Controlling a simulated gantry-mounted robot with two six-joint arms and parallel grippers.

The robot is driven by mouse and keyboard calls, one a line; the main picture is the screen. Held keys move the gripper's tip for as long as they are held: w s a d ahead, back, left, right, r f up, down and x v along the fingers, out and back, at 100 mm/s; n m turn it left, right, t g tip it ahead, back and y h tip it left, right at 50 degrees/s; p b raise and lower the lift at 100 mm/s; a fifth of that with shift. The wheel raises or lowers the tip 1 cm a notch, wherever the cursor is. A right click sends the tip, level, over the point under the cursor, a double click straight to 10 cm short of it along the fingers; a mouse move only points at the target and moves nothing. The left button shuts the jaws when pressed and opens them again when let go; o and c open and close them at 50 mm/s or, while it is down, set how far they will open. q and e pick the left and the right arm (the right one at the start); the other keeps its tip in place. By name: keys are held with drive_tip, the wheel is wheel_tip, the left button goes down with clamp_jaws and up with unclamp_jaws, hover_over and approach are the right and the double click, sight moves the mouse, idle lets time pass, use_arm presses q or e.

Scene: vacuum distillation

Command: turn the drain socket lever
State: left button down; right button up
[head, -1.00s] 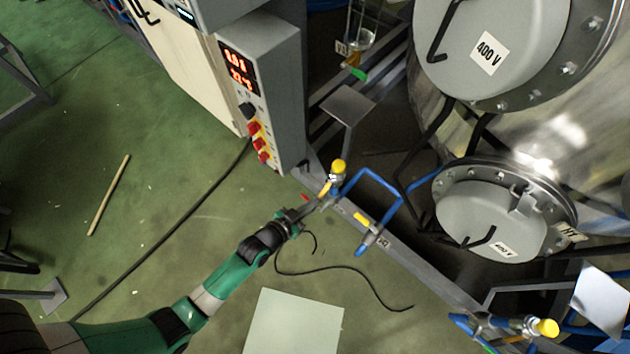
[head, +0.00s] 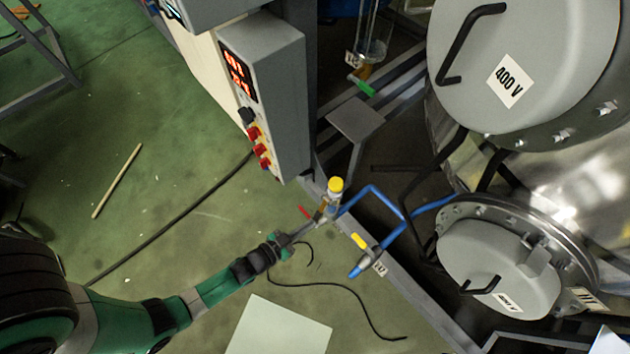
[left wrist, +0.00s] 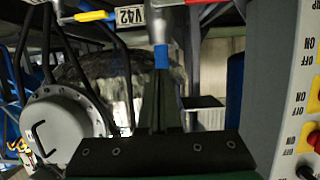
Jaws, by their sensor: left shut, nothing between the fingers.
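The valve fitting with a yellow cap (head: 335,187) stands on the grey frame rail. A red lever (head: 304,212) shows just left of it, and part of it shows at the top of the left wrist view (left wrist: 205,2). A second valve has a yellow lever (head: 359,241), a blue end and a V42 tag (left wrist: 130,15). I cannot tell which lever is the drain socket's. My left gripper (head: 312,224) is shut with nothing in it, its tips close to the capped fitting. In the left wrist view its fingers (left wrist: 160,85) overlap a blue fitting end (left wrist: 161,57); contact is unclear.
A control box (head: 270,95) with red switches stands just behind the fitting. Blue pipe (head: 385,205) runs right towards the steel vessels (head: 500,265). A black cable (head: 190,215), a stick (head: 117,181) and a pale panel (head: 280,328) lie over the green floor.

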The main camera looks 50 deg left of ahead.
use_arm(q)
drive_tip(key=shift+w+f, duration=0.35)
use_arm(e)
drive_tip(key=shift+w+f, duration=0.3)
drive_tip(key=shift+w, duration=0.05)
use_arm(q)
drive_tip(key=shift+f, duration=0.1)
drive_tip(key=shift+s, duration=0.1)
drive_tip(key=shift+s+r+p, duration=0.8)
drive_tip(key=shift+s+r, duration=0.2)
drive_tip(key=shift+r, duration=0.1)
drive_tip(key=s+f+b, duration=0.3)
drive_tip(key=s+f, duration=0.4)
drive_tip(key=f, duration=0.1)
drive_tip(key=shift+s+d+f+b, duration=0.15)
drive_tip(key=shift+s+d+b, duration=0.05)
drive_tip(key=shift+d+b, duration=0.2)
use_arm(e)
drive_tip(key=shift+s+a+f, duration=0.15)
drive_tip(key=shift+s+f, duration=0.15)
drive_tip(key=shift+f, duration=0.45)
